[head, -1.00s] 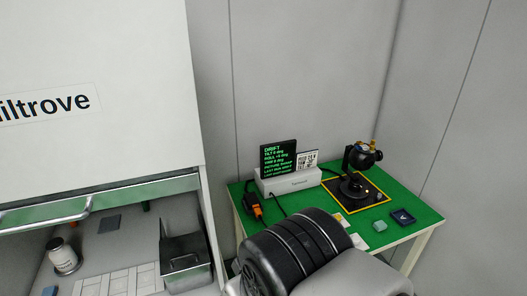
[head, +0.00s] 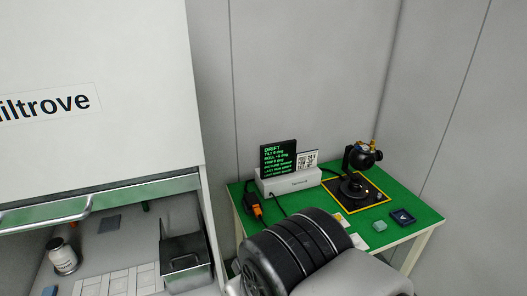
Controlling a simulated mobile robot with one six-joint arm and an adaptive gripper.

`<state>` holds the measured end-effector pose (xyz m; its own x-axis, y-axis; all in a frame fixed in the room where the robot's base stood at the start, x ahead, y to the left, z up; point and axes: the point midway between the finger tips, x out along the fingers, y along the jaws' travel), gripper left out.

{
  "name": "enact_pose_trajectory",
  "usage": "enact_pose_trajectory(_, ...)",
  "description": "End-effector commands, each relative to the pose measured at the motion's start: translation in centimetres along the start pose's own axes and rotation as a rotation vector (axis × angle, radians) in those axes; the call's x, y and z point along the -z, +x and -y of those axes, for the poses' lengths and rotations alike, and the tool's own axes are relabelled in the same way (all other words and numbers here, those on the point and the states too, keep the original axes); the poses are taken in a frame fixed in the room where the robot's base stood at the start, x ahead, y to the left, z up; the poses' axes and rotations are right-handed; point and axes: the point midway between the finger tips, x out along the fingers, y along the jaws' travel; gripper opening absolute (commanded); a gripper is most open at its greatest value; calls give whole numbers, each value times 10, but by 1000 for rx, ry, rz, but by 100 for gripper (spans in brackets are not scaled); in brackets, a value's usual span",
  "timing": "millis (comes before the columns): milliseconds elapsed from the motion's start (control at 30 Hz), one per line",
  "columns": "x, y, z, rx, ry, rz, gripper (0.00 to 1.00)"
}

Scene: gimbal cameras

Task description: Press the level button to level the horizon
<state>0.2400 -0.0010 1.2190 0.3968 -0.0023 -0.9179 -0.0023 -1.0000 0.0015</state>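A black gimbal camera (head: 362,160) with brass-coloured parts stands on a dark round base inside a yellow-bordered square (head: 330,199) on the green table (head: 422,213). A small lit spot shows on the base; I cannot tell whether it is the level button. Behind the table's left part, a black screen (head: 279,160) with green text headed DRIFT lists tilt, roll and other lines, too small to read surely. It stands at a white box (head: 290,182). My gripper is not in view; only a grey and black part of my arm shows at the bottom centre.
A teal block (head: 380,225) and a dark blue tray (head: 402,217) lie at the table's front right. A black and orange device (head: 253,204) is at its left.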

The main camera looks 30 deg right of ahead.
Motion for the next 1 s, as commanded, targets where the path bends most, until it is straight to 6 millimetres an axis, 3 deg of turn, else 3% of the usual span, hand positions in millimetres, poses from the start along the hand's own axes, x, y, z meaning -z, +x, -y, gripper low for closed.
enact_pose_trajectory(133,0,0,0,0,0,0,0)
enact_pose_trajectory(1000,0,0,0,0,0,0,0)
